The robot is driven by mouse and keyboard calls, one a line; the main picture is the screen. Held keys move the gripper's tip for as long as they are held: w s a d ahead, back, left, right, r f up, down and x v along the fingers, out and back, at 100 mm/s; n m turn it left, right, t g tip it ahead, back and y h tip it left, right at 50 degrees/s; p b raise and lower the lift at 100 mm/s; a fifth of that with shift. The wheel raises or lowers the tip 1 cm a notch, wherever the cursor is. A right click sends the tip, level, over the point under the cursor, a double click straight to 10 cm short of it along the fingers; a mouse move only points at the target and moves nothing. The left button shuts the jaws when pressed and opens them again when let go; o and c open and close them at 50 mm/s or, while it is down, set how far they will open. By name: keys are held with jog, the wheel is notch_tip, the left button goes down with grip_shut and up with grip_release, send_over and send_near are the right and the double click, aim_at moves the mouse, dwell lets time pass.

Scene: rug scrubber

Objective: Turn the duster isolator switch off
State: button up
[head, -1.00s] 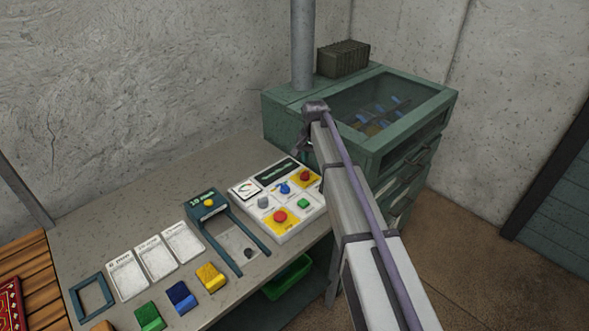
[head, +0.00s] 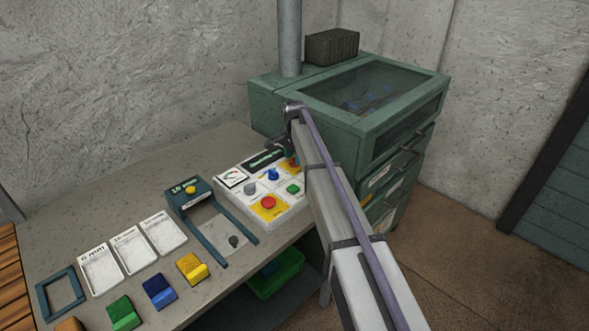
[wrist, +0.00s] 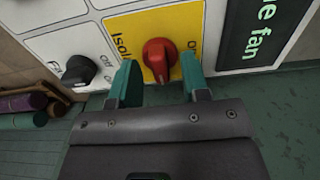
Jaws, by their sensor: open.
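The isolator switch is a red rotary knob (wrist: 160,56) on a yellow plate marked "Isol…" (wrist: 120,26) in the wrist view. A second label to its right is cut short, so I cannot read the setting. In the head view the red knob (head: 293,162) is at the panel's far right, partly covered by my arm. My gripper (wrist: 160,80) is open, its teal fingers at either side of the knob's lower part. I cannot tell whether they touch it. In the head view my gripper (head: 287,150) is over the panel's far edge.
The white control panel (head: 232,200) also carries a red button (head: 268,202), a blue knob (head: 272,174), a grey knob (head: 250,188) and a green button (head: 293,188). The green glass-topped cabinet (head: 340,118) stands close behind. Bench space is clear at the back left.

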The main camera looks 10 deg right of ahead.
jog(key=shift+f, duration=0.15)
grip_shut()
jog(key=shift+n, duration=0.3)
dwell(0.3)
jog(key=n, duration=0.3)
jog(key=shift+n, duration=0.3)
jog(key=n, duration=0.4)
jog(key=shift+n, duration=0.3)
jog(key=n, duration=0.9)
